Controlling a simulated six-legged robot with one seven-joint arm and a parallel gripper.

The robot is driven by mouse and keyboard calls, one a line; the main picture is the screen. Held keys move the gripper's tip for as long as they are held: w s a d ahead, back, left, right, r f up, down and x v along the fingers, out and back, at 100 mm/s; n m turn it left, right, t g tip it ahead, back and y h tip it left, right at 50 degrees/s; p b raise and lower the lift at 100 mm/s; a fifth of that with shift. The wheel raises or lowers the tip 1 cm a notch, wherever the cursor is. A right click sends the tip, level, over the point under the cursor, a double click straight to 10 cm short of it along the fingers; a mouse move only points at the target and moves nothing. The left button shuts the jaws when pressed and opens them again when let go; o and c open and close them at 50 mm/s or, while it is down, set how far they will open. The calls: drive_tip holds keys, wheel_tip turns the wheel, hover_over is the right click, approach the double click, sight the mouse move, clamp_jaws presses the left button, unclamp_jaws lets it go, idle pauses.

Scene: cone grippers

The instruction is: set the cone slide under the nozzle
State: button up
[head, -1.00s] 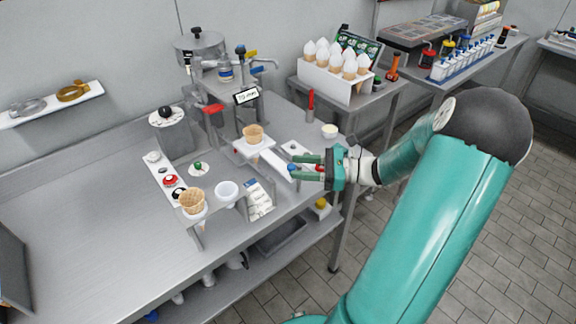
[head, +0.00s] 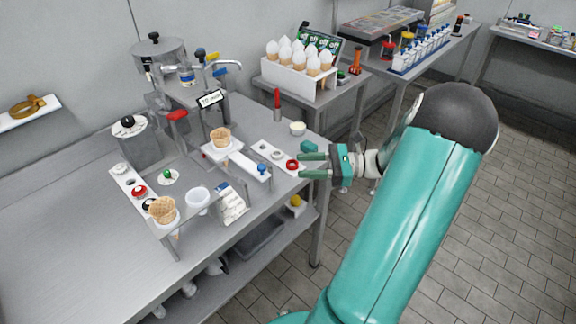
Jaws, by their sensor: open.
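The cone slide (head: 245,161) is a white bar with a small blue knob (head: 262,169) near its right end. An upright waffle cone (head: 221,136) sits at its far-left end. The cone stands just below the metal dispenser (head: 207,72) and its hanging label (head: 210,100) in the picture. The nozzle tip is too small to make out, so I cannot tell whether the cone is exactly under it. My gripper (head: 302,165) is open and empty, with green fingers pointing left. It is to the right of the blue knob, apart from it, close to a red ring in the picture.
A white strip (head: 278,156) with rings lies right of the slide. A small stand holds another waffle cone (head: 162,209) beside a white cup (head: 198,200). A white rack (head: 299,81) of filled cones stands behind. The bench's front left (head: 70,230) is bare.

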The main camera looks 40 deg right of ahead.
sight(261, 166)
drive_tip(key=w+a+n, duration=0.2)
drive_tip(key=a+n, duration=0.1)
drive_tip(key=n, duration=0.8)
drive_tip(key=w+a+n, duration=0.3)
drive_tip(key=n, duration=0.9)
drive_tip(key=w+a+n, duration=0.2)
drive_tip(key=w+n, duration=0.1)
drive_tip(key=n, duration=0.9)
drive_tip(key=shift+w+a+f, duration=0.2)
drive_tip(key=shift+a+f, duration=0.15)
drive_tip(key=shift+a, duration=0.05)
